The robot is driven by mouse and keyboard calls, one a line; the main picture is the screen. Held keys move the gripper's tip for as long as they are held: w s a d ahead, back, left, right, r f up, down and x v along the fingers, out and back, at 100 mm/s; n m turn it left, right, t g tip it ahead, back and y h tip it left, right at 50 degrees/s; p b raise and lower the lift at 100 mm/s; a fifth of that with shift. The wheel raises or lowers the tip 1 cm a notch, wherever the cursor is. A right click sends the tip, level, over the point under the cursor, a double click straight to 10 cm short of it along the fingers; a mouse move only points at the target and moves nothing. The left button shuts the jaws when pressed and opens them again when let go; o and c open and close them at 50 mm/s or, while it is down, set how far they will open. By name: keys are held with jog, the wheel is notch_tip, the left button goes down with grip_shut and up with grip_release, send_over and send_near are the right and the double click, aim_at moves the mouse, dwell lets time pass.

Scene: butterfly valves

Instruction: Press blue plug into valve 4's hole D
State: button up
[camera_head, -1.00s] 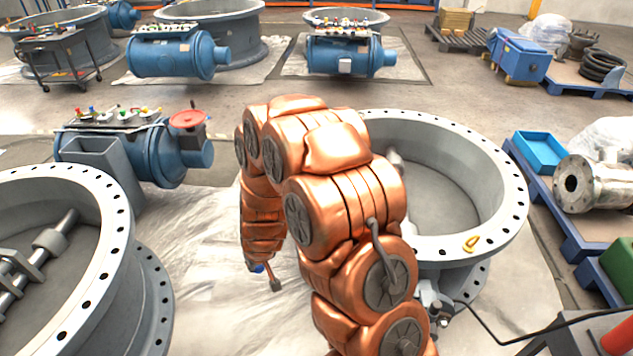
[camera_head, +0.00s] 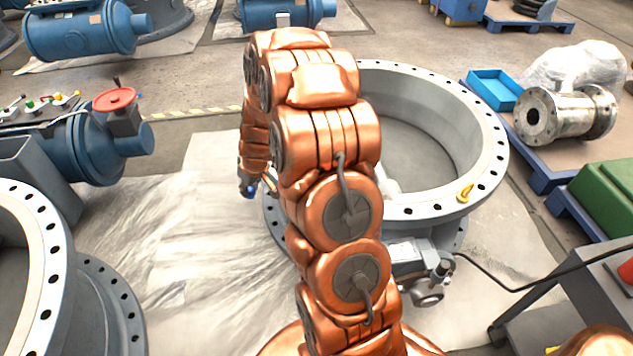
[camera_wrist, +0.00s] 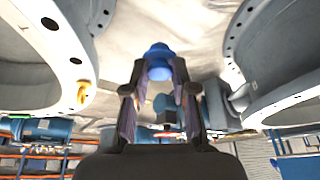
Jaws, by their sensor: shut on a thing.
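My gripper (camera_wrist: 160,74) is shut on the blue plug (camera_wrist: 158,54), which sticks out past the fingertips in the wrist view. In the head view the plug (camera_head: 249,192) shows as a small blue spot at the low end of my arm, above the pale floor sheet and left of a large grey valve ring (camera_head: 485,150). Part of my gripper is hidden behind my copper arm. No number or hole letter is legible, so I cannot tell which valve is valve 4 or where hole D is.
A yellow ring-like piece (camera_head: 465,193) lies on the grey rim. Another grey flange (camera_head: 50,255) stands lower left. The pale sheet (camera_head: 170,240) between them is clear.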

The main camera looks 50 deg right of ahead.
jog(key=s+d+f+b, duration=0.1)
jog(key=s+d+b, duration=0.15)
jog(key=d, duration=0.45)
jog(key=s+d+f+n+b, duration=0.1)
jog(key=s+d+b, duration=0.1)
jog(key=d+b, duration=0.35)
jog(key=s+d+f+b, duration=0.1)
jog(key=s+d, duration=0.2)
jog(key=d, duration=0.5)
jog(key=shift+w+f+b, duration=0.2)
jog(key=shift+f+b, duration=0.5)
jog(key=shift+f, duration=2.25)
jog(key=shift+b, duration=0.55)
jog(key=shift+f+b, duration=1.05)
jog(key=shift+f, duration=0.25)
jog(key=o, duration=0.9)
jog(key=shift+o, duration=0.2)
jog(key=o, duration=0.4)
jog(key=shift+r, duration=0.1)
